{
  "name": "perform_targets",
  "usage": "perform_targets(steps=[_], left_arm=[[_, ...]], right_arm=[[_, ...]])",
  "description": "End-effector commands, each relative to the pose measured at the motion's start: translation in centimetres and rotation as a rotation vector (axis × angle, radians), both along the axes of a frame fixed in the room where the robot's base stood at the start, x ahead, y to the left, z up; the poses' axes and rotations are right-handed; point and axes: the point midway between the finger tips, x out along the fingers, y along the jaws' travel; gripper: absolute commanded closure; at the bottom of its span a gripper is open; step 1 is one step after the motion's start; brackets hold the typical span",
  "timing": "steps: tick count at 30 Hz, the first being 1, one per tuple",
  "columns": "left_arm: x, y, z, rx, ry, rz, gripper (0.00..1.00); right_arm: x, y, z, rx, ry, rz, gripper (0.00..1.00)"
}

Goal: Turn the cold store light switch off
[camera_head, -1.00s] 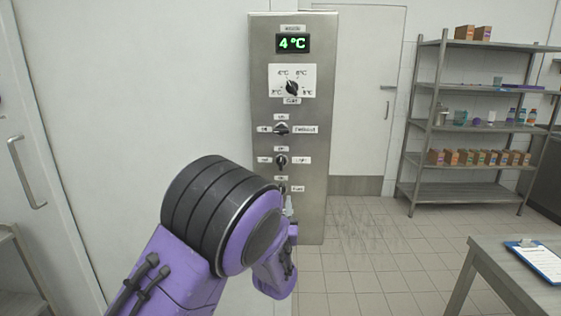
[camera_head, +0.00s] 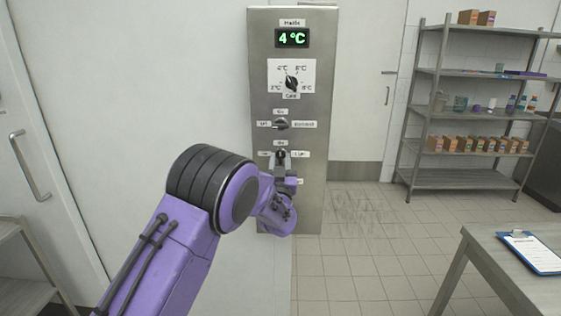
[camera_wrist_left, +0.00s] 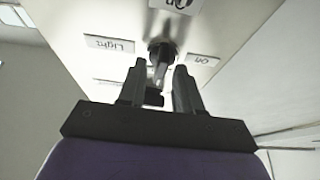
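The light switch (camera_head: 281,154) is a dark rotary knob on the steel control panel (camera_head: 319,80), with a "Light" label at its right. My left gripper (camera_head: 283,166) is in front of it and partly covers it. In the left wrist view, upside down, the knob (camera_wrist_left: 160,52) sits just ahead of the fingertips, and a narrow dark part of it reaches toward the gap between them. My left gripper (camera_wrist_left: 158,78) is open there, one finger on each side. Contact and the knob's exact setting cannot be told. My right gripper is out of view.
Above are the defrost knob (camera_head: 282,124), a temperature dial (camera_head: 291,84) and a green "4 °C" display (camera_head: 292,38). The lowest switch is hidden behind my arm. A shelf rack (camera_head: 470,110) stands at the right, a table (camera_head: 490,262) with a clipboard (camera_head: 533,250) at front right.

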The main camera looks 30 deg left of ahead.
Motion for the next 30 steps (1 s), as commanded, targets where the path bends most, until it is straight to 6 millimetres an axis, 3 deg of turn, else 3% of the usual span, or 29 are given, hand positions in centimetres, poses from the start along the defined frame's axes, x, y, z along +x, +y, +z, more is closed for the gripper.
perform_targets(steps=[1,3,17,30], left_arm=[[0.0,0.0,0.0,0.000,0.000,0.000,0.84],[0.0,0.0,0.0,0.000,0.000,0.000,1.00],[0.0,0.0,-0.2,-0.062,-0.038,0.000,1.00],[0.1,-0.1,-0.3,-0.371,-0.228,0.000,1.00]], right_arm=[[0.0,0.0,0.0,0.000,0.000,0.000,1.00],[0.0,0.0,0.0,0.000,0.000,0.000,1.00],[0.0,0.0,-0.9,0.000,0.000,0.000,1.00],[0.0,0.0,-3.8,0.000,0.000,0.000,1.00]])
